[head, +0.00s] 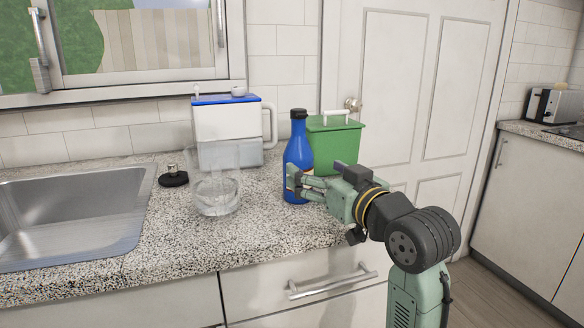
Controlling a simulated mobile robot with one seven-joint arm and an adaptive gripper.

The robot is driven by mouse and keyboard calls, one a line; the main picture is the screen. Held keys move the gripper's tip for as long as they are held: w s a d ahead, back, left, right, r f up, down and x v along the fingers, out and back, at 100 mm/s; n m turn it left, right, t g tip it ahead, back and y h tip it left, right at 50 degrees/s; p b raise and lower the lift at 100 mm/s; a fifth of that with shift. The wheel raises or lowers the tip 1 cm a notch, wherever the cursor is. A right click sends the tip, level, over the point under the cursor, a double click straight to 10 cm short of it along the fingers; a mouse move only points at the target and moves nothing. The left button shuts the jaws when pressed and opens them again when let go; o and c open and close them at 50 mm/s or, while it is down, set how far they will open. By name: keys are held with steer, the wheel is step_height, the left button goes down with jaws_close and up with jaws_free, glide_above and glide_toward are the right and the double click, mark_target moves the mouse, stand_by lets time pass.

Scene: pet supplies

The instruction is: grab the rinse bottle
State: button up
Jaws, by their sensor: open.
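A blue bottle with a black cap (298,146), which appears to be the rinse bottle, stands upright on the speckled countertop. My gripper (294,184) is at the lower half of the bottle, reaching in from the right. Its fingers are open and overlap the bottle in the picture, one in front of its lower part. I cannot tell whether they touch it. Part of the bottle's lower body and label is hidden by the fingers.
A green lidded box (336,143) stands just behind the bottle. A clear glass jug (216,192) is to the left, with a white container with a blue lid (227,122) behind it. A small black item (173,180) and a sink (65,215) lie further left. Counter (255,225) in front is clear.

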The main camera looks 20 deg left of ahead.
mark_target(298, 156)
steer(key=p+x, duration=0.1)
steer(key=x, duration=0.8)
steer(key=shift+w+d+p, duration=0.15)
steer(key=shift+d+p, duration=0.05)
steer(key=shift+p, duration=0.15)
steer(key=shift+c, duration=0.2)
steer(key=c, duration=1.7)
steer(key=shift+r, duration=0.15)
jaws_close()
